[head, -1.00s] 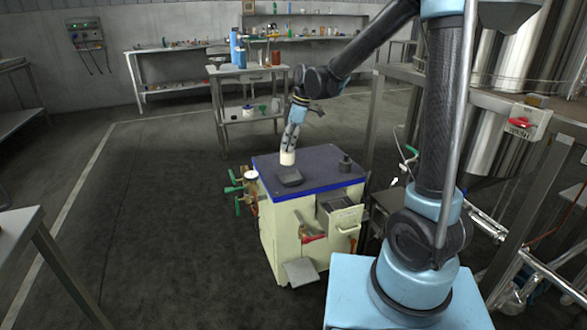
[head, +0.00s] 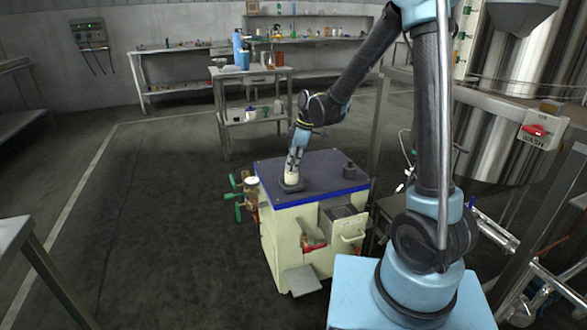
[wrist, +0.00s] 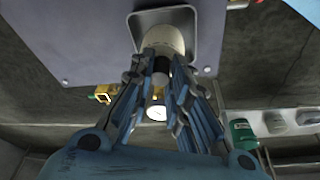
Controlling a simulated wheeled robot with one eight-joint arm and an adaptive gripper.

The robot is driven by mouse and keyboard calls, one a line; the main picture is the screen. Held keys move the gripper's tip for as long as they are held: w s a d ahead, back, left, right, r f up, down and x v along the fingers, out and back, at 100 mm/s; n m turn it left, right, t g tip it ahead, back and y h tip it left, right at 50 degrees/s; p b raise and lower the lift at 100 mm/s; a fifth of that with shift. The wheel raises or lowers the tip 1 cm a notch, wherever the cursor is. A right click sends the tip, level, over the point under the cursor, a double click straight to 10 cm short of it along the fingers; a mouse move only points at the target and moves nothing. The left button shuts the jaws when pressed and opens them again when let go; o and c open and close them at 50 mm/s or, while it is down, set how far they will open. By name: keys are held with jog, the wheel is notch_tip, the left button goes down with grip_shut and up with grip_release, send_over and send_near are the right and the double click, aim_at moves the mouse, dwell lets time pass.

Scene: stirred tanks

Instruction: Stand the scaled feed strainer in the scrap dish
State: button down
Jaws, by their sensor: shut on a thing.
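The feed strainer (head: 291,178) is a short cream cylinder, held upright or nearly so. It also shows in the wrist view (wrist: 161,36), with a dark part between my fingers. My gripper (head: 294,166) points down and is shut on it; its two fingers flank the strainer in the wrist view (wrist: 163,66). The scrap dish (head: 300,188) is a small dark grey square dish on the cabinet top. In the wrist view its pale rim (wrist: 196,22) surrounds the strainer's end. The strainer is at the dish; I cannot tell whether it touches the dish floor.
The cabinet top (head: 325,168) is dark with a blue edge and mostly clear. Green-handled valves (head: 236,196) stick out on the left side. An open drawer (head: 347,222) is on the front. Steel tanks stand at the right.

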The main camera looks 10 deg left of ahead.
jog(key=shift+f, duration=0.95)
jog(key=c, duration=1.5)
grip_release()
jog(key=shift+f, duration=0.1)
jog(key=v, duration=1.2)
jog(key=shift+s, duration=0.1)
